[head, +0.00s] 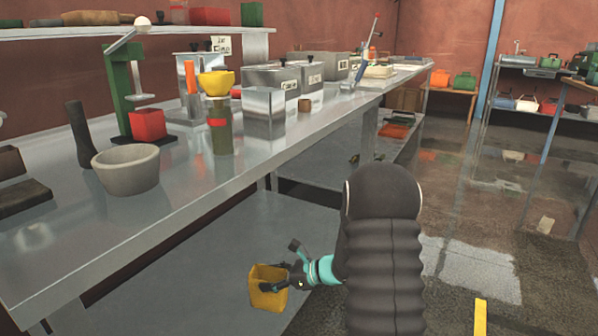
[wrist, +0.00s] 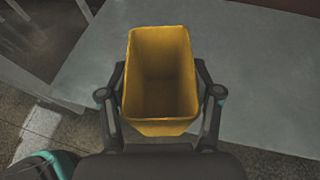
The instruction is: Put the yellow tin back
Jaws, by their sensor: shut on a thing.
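The yellow tin (head: 268,287) is an open-topped, square-sided container. It is in my gripper (head: 284,285), low at the bottom middle of the head view, below the level of the metal bench top. In the wrist view the tin (wrist: 162,75) has its open mouth facing the camera and looks empty inside. The fingers of my gripper (wrist: 160,105) are shut on it, one on each side. A grey lower surface (wrist: 250,85) lies behind the tin; I cannot tell whether the tin touches it.
A shelf (head: 150,33) runs above at the back. Open floor (head: 470,200) lies on the right.

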